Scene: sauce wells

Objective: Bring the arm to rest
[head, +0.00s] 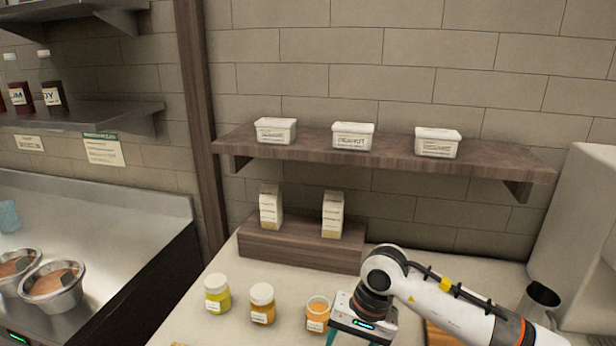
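My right arm comes in from the lower right, bent at a white and black joint. Its gripper (360,320) hangs at the bottom edge of the head view, just right of an open-looking jar with orange contents (317,316). The gripper body shows, with a bit of teal below it. The fingertips are cut off by the frame, so its opening and any held thing are hidden. My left gripper is not in view.
A yellow jar (217,294) and an orange jar (262,304) stand on the counter. Two cartons (270,207) stand on a wooden riser (300,246). Several white tubs (353,136) sit on the wooden shelf (385,160).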

